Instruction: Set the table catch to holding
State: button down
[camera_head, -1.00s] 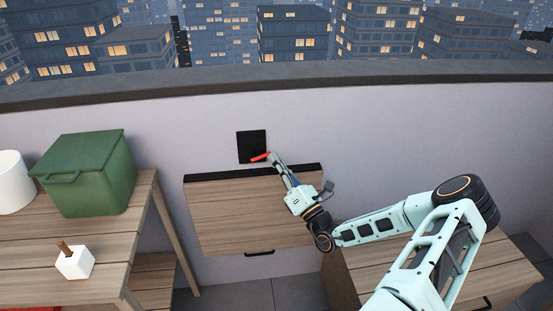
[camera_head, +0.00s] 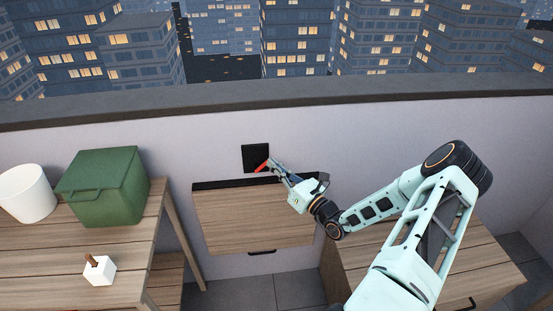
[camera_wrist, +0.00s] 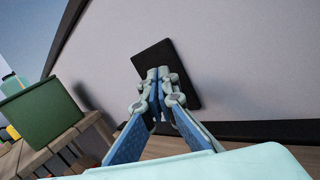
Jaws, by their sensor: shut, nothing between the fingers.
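A black square plate (camera_head: 255,157) is fixed to the pale wall, with a short red lever (camera_head: 262,166) at its lower right that slants down to the left. I take this to be the table catch. Below it is a wooden table panel (camera_head: 250,220) with a black bar along its top edge and a dark handle at its lower edge. My gripper (camera_head: 270,164) is shut and empty, its tips at the lever's right end; I cannot tell whether they touch. In the wrist view the shut fingers (camera_wrist: 158,75) overlap the black plate (camera_wrist: 180,65), and the lever is hidden.
A wooden table at left carries a green lidded box (camera_head: 105,187), a white pot (camera_head: 27,193) and a white block with a brown peg (camera_head: 99,270). A wooden cabinet (camera_head: 440,265) stands at right under my arm. The wall ledge runs above.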

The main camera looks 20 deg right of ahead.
jog(key=a+n+g+p, duration=0.1)
jog(key=p, duration=0.1)
jog(key=a+r+n+g+p, duration=0.1)
jog(key=n+p, duration=0.1)
jog(key=w+a+r+n+g+h+p, duration=0.1)
jog(key=n+p, duration=0.1)
dwell(0.4)
jog(key=shift+s, duration=0.1)
